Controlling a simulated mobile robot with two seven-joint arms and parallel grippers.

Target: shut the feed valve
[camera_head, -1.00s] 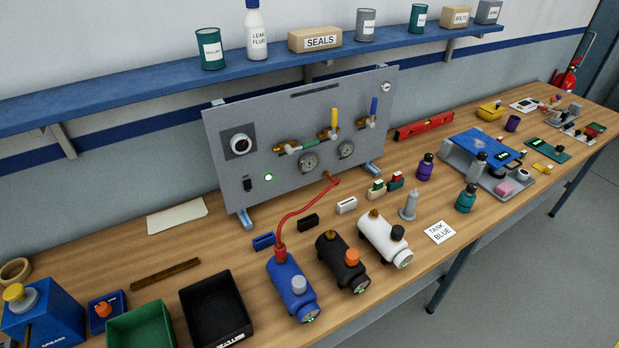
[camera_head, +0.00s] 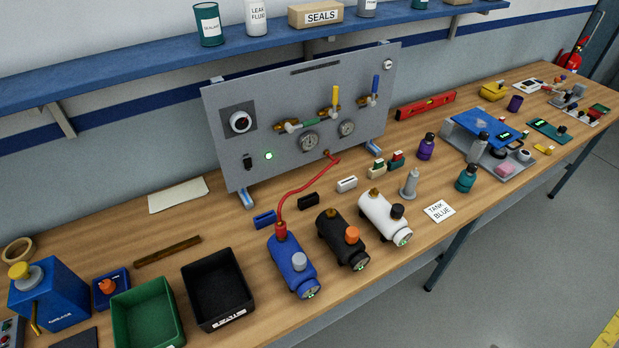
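A grey panel (camera_head: 220,150) stands upright at the back of the bench. It carries three valves on brass fittings. The middle one has a yellow lever (camera_head: 336,96) pointing up. The right one has a blue lever (camera_head: 375,84) pointing up. I cannot read which is the feed valve. A red hose (camera_head: 300,191) runs from the panel to the blue tank (camera_head: 292,264). Neither of my grippers is in view.
A black tank (camera_head: 341,238) and a white tank (camera_head: 384,215) stand beside the blue one. A green bin (camera_head: 146,310) and black bin (camera_head: 216,287) are at front left. A blue shelf (camera_head: 150,78) hangs above the panel. A green light (camera_head: 268,156) glows on the panel.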

